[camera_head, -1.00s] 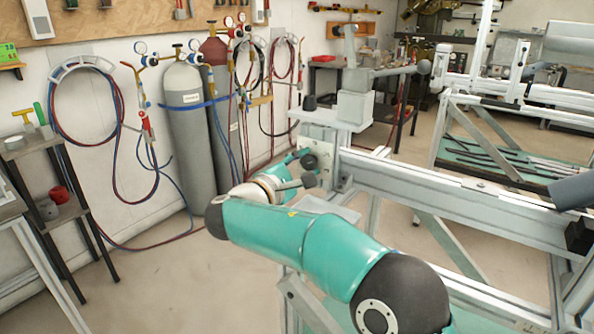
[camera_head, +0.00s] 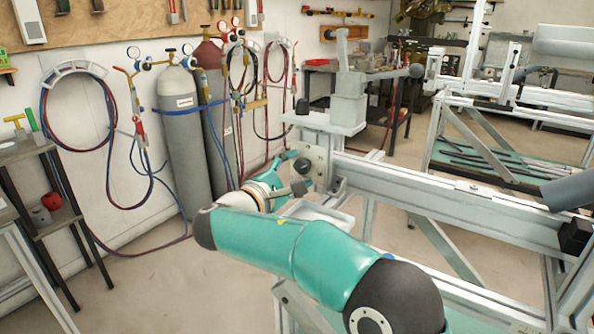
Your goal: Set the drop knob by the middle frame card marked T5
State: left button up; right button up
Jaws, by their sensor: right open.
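A round black knob (camera_head: 302,166) shows at the left end of the pale metal frame rail (camera_head: 430,187), by an upright plate (camera_head: 318,156). I take it for the drop knob. My right gripper (camera_head: 293,175) is at the end of the teal arm, open, its fingers near the black knob. One finger shows above left of the knob and a dark part shows just below it. I cannot tell whether they touch the knob. I can read no card marked T5. My left gripper is not in view.
A grey post fixture (camera_head: 348,100) stands on the frame's corner plate above the knob. A pale tray (camera_head: 320,214) lies behind my forearm. Gas cylinders (camera_head: 184,135) and hoses stand against the wall at the left. The floor between wall and frame is clear.

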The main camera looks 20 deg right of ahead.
jog(key=v, duration=1)
jog(key=shift+s+a, duration=0.2)
jog(key=shift+f, duration=0.1)
